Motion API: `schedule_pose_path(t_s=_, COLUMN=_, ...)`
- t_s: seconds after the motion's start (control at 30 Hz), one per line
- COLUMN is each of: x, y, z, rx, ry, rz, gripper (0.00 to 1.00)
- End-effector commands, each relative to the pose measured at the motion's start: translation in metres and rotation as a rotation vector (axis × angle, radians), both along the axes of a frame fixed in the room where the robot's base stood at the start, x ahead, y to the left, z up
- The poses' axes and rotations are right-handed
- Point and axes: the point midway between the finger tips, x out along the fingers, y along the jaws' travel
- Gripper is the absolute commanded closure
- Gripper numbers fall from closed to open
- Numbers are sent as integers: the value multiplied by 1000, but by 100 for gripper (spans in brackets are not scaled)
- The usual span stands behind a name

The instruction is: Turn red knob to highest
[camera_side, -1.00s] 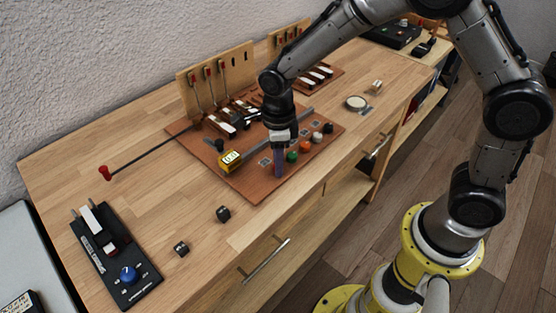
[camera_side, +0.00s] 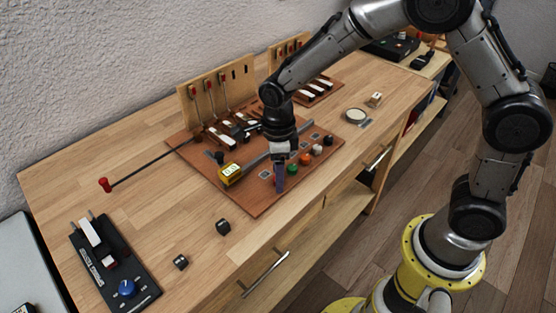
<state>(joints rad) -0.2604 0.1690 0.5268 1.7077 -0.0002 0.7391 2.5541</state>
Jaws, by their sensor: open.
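A brown board (camera_side: 254,207) on the wooden bench carries a row of knobs: a green knob (camera_side: 292,170), an orange knob (camera_side: 305,159), a white knob (camera_side: 317,150) and a black knob (camera_side: 328,140). My gripper (camera_side: 280,187) points down at the near end of this row, beside the green knob, with its fingertips low over the board. It is open, but seen nearly edge-on. I see no clearly red knob in the row; one may be hidden behind the fingers. A yellow box with a small display (camera_side: 230,172) sits on the board, left of the gripper.
A rod with a red end (camera_side: 104,185) sticks out left from the board. Upright wooden panels (camera_side: 218,88) stand behind it. A black control box with a blue knob (camera_side: 127,288) and two black cubes (camera_side: 223,227) lie front left. The bench between them is clear.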

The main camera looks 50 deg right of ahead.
Motion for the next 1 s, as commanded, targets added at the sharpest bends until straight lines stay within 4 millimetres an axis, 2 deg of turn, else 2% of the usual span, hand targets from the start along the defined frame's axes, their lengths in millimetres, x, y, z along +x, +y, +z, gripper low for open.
schedule_pose_path(t_s=0.17, x=1, y=0, z=23, rx=2, ry=-7, rz=0, gripper=38)
schedule_pose_path(t_s=0.4, x=2, y=0, z=76, rx=2, ry=-8, rz=0, gripper=38)
schedule_pose_path(t_s=0.6, x=1, y=0, z=113, rx=1, ry=-6, rz=0, gripper=38)
schedule_pose_path(t_s=0.8, x=1, y=0, z=133, rx=1, ry=-3, rz=0, gripper=38)
schedule_pose_path(t_s=1.0, x=0, y=0, z=137, rx=0, ry=-1, rz=0, gripper=38)
